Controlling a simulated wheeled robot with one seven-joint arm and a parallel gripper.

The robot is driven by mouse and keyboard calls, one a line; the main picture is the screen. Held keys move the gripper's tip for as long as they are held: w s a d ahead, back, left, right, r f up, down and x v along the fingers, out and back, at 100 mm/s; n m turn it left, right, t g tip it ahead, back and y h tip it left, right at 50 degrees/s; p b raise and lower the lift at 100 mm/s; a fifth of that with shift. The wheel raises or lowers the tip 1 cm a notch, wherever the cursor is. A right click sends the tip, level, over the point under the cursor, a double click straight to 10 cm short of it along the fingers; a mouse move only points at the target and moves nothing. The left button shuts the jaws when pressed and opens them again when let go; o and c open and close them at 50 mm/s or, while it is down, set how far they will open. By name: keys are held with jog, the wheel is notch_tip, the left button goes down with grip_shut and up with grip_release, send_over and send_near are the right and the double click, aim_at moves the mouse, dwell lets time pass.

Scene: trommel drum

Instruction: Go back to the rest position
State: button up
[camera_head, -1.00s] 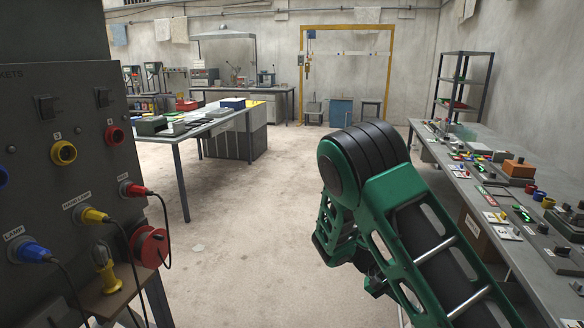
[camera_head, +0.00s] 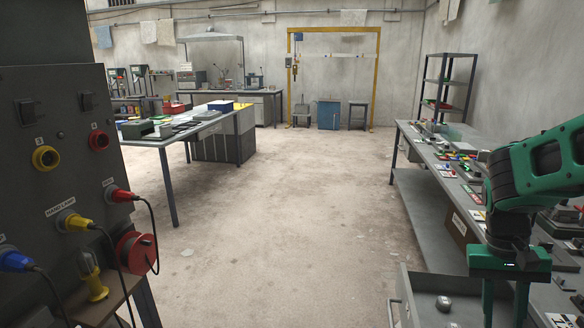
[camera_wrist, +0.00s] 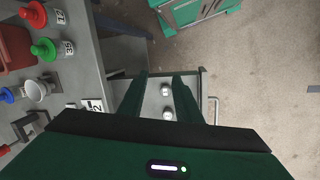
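My green arm reaches in from the right edge in the camera_head view. My gripper (camera_head: 504,304) points down beside the right workbench, over an open grey drawer (camera_head: 425,286). Its two fingers are apart with nothing held between them; the lower ends run to the frame's bottom edge. In the camera_wrist view my gripper (camera_wrist: 162,82) also shows its fingers spread. A small metal piece (camera_head: 443,303) lies in the drawer. Two such shiny pieces (camera_wrist: 167,101) show between the fingers in the camera_wrist view, lower down in the drawer.
The right workbench (camera_head: 428,180) carries many small parts. A dark socket panel (camera_head: 60,120) with plugs and cables stands close on the left. A table (camera_head: 180,140) stands back left, and a shelf rack (camera_head: 446,90) back right. The floor (camera_head: 290,190) between is clear.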

jog(key=s+a+r+t+y, duration=0.1)
jog(key=s+a+r+t, duration=0.1)
jog(key=s, duration=0.8)
jog(key=shift+r+t+y, duration=0.3)
jog(key=shift+r+y, duration=0.1)
jog(key=shift+r, duration=0.05)
jog(key=shift+w+f, duration=0.25)
jog(key=shift+w, duration=0.4)
jog(key=shift+s, duration=0.1)
